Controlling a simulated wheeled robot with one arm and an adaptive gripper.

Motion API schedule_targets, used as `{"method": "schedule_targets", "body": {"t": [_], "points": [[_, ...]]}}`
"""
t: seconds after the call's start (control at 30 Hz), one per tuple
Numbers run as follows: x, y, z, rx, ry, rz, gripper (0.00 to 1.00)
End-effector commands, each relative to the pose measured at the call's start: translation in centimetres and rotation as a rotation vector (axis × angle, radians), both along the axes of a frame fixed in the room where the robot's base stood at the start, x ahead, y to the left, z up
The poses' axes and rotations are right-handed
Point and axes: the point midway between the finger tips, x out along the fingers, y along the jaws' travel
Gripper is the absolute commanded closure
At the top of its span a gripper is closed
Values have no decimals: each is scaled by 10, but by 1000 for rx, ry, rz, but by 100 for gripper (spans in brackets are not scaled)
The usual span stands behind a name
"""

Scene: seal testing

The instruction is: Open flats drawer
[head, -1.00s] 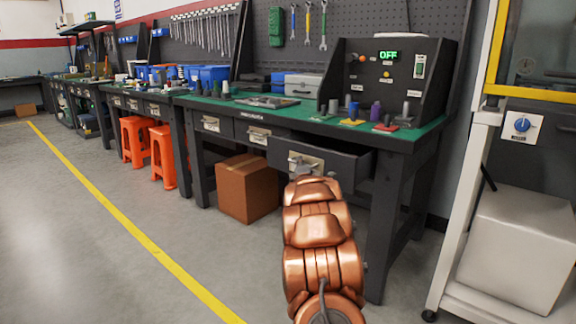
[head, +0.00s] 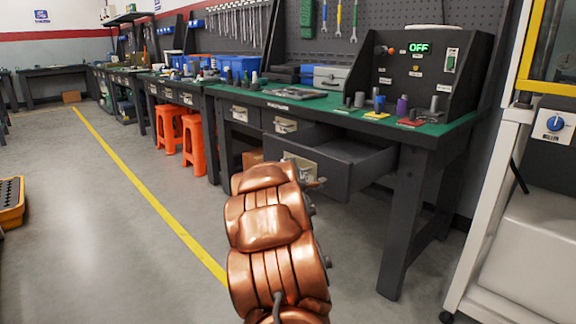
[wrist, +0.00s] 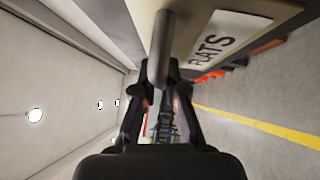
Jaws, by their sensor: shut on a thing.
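The flats drawer (head: 337,178) at the right end of the green-topped workbench is pulled well out, and its inside shows empty where visible. Its front plate carries the label FLATS (wrist: 213,40) in the wrist view. The bar handle (wrist: 163,48) stands out from that plate. My gripper (wrist: 161,72) is shut on the handle, its two fingers on either side of it. In the head view my copper-coloured arm hides most of my gripper (head: 312,183) and part of the drawer front.
Two shut drawers (head: 285,123) sit to the left. The bench top (head: 330,103) carries a test panel reading OFF (head: 430,65) and small cylinders. Orange stools (head: 193,145) and a cardboard box (head: 253,158) stand under the benches. A white-framed machine (head: 490,200) is at right.

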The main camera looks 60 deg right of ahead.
Motion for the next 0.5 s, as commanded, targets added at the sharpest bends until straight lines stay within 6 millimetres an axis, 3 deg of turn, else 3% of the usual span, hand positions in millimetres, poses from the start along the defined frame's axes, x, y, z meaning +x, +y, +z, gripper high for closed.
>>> {"method": "schedule_targets", "body": {"t": [0.27, 0.3, 0.5], "points": [[2, 1, 0, -2, 0, 3, 100], [2, 1, 0, -2, 0, 3, 88], [1, 1, 0, -1, 0, 2, 67]]}}
